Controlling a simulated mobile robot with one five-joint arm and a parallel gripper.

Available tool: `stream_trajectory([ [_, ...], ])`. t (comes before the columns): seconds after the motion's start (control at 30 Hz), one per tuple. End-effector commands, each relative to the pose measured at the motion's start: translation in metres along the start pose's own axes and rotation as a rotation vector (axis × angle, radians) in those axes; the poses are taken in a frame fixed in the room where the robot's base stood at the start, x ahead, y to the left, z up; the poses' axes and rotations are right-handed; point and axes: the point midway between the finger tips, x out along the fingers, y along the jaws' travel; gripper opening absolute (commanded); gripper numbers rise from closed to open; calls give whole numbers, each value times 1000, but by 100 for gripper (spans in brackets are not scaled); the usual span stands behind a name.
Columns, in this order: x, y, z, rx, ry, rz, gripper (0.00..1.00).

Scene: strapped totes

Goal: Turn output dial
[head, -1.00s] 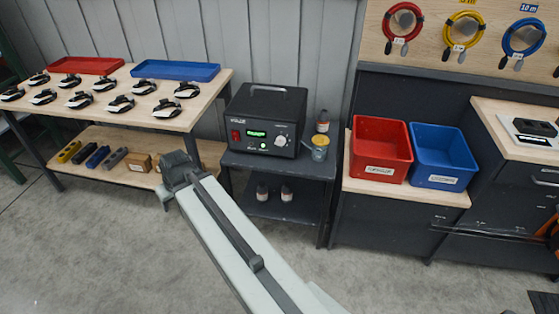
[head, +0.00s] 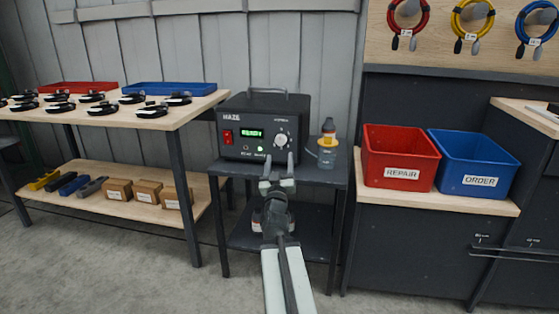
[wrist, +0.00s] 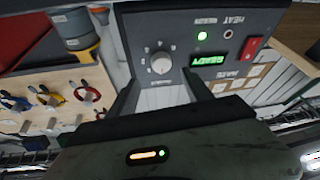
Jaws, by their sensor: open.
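The output dial (head: 281,139) is a round pale knob on the right of the front panel of a black HAZE machine (head: 238,155). The machine stands on a dark shelf unit. Its green display (head: 251,133) reads READY. My gripper (head: 279,168) is open and empty in front of the machine, just below the dial in the head view. In the wrist view, where the panel appears turned over, the dial (wrist: 161,63) lies beyond and between the two spread fingers (wrist: 161,92). The fingers look apart from it.
A red power switch (head: 228,137) is left of the display. A red bin (head: 400,150) and a blue bin (head: 472,160) are further right. A bench with straps is left.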

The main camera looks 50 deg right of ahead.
Motion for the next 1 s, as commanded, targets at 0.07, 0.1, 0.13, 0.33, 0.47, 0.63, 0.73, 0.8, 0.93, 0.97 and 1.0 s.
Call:
stream_trajectory([
  [0.07,2,0,-2,0,0,0,59],
  [0.1,4,0,-2,0,0,0,59],
  [0.13,6,0,-3,0,0,-1,59],
  [0.33,34,0,-4,0,-1,-1,59],
  [0.47,60,0,-4,0,-1,-2,59],
  [0.63,80,-1,-3,0,-1,-3,59],
  [0.73,80,0,-2,0,-1,-3,59],
  [0.8,79,0,-1,0,-1,-3,59],
  [0.93,79,0,-1,0,-1,-3,39],
  [0.97,79,0,-1,0,-2,-3,31],
  [1.0,79,0,-1,0,-2,-2,20],
])
